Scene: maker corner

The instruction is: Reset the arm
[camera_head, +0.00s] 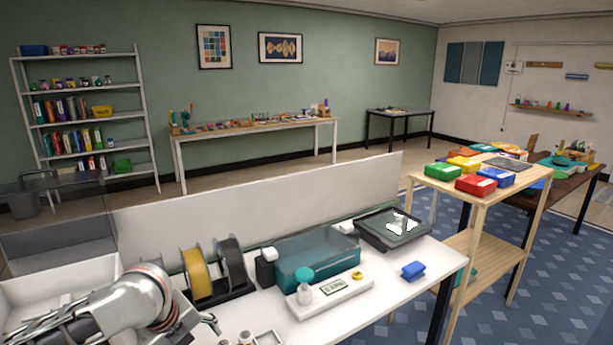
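My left arm (135,300) comes in from the lower left over the white bench. My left gripper (208,322) is at its end, low in the picture, in front of the spool rack. Only part of its dark fingers shows, and I cannot tell whether they are open or shut. I see nothing clearly held in it. My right arm and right gripper are out of view.
The white bench (375,298) holds a yellow spool (195,273), a dark spool (232,264), a teal bin (315,257), a white device (331,295), a blue block (413,270) and a dark tray (392,230). A white panel (270,205) stands behind. The bench's right front is mostly clear.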

